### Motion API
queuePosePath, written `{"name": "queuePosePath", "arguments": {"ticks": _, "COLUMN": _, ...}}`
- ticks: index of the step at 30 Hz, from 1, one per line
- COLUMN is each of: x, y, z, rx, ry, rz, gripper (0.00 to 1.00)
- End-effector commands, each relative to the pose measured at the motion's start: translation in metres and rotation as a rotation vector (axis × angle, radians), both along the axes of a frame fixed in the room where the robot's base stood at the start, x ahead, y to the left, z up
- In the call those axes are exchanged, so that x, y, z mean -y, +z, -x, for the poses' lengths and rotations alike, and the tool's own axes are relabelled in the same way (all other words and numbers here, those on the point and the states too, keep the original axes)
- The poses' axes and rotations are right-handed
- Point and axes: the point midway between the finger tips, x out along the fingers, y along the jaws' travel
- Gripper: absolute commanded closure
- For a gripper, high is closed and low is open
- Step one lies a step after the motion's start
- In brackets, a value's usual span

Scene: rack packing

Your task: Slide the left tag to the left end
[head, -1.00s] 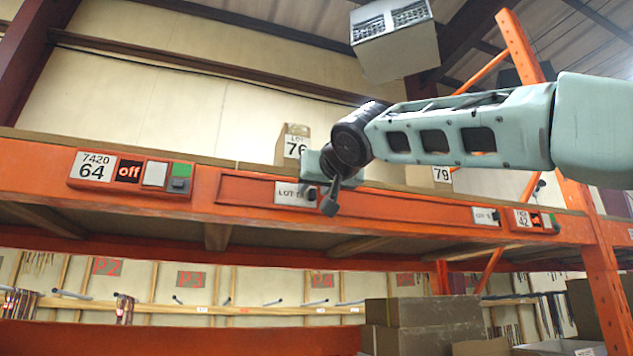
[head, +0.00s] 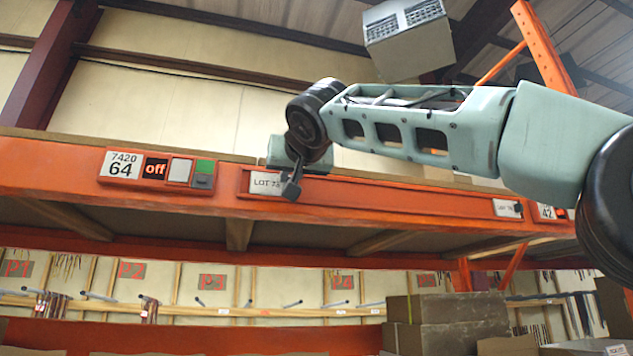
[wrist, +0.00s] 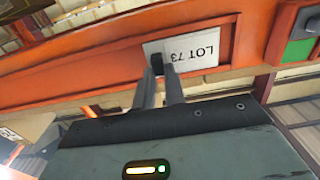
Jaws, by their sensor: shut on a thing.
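The left tag (head: 266,184) is a white plate reading LOT 73, set in a long slot in the orange beam (head: 400,204). It is close to the slot's left end, with a narrow gap of bare orange between them. In the wrist view the tag (wrist: 200,52) appears upside down, with that end to its right. My gripper (head: 292,189) is at the tag's right side. In the wrist view my gripper's fingers (wrist: 160,68) are shut on the tag's small black knob, which they partly hide. The right tag (head: 506,208) sits far along the same slot.
A panel (head: 157,169) reading 7420 64 and off, with a green part, is fixed left of the slot. Another panel (head: 548,212) reading 42 is at the right. Cardboard boxes (head: 450,320) stand below. The slot between the two tags is clear.

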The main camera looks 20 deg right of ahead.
Motion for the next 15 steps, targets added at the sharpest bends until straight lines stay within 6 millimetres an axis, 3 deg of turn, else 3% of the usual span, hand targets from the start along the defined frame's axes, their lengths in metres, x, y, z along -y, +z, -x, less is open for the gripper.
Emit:
{"name": "queuePosePath", "arguments": {"ticks": 11, "x": -0.0056, "y": 0.0014, "z": 0.0008, "rx": 0.003, "ry": -0.001, "rz": -0.002, "gripper": 1.0}}
{"name": "queuePosePath", "arguments": {"ticks": 12, "x": -0.0056, "y": 0.0014, "z": 0.0008, "rx": 0.003, "ry": -0.001, "rz": -0.002, "gripper": 0.77}}
{"name": "queuePosePath", "arguments": {"ticks": 13, "x": -0.0055, "y": 0.0014, "z": 0.0009, "rx": 0.003, "ry": -0.001, "rz": -0.002, "gripper": 0.69}}
{"name": "queuePosePath", "arguments": {"ticks": 15, "x": -0.0055, "y": 0.0012, "z": 0.0008, "rx": 0.002, "ry": -0.002, "rz": -0.001, "gripper": 0.65}}
